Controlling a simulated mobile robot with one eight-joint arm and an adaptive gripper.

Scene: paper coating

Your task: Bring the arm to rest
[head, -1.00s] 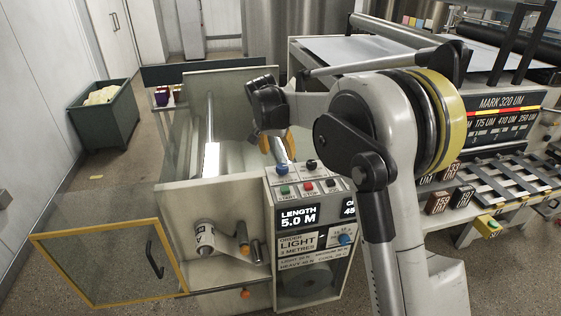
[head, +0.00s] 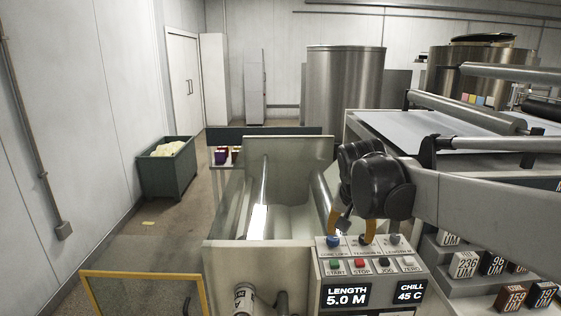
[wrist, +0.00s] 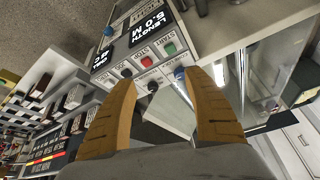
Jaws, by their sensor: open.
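My arm reaches in from the right in the head view, and my gripper (head: 352,226) hangs with its orange fingers pointing down over the back of the control panel (head: 372,266). In the wrist view my gripper (wrist: 168,105) shows two orange fingers spread well apart with nothing between them. Beyond the fingers, the wrist view shows the panel with its red, green and blue buttons. The panel display reads LENGTH 5.0 M and CHILL 45 C. I cannot tell the exact gap between fingertips and panel.
An open yellow-framed clear door (head: 137,285) stands at lower left. Numbered UM blocks (head: 491,262) sit on a rack at right. A roller machine with a pale sheet (head: 425,131) stands behind my arm. A green bin (head: 168,172) stands by the left wall, with open floor near it.

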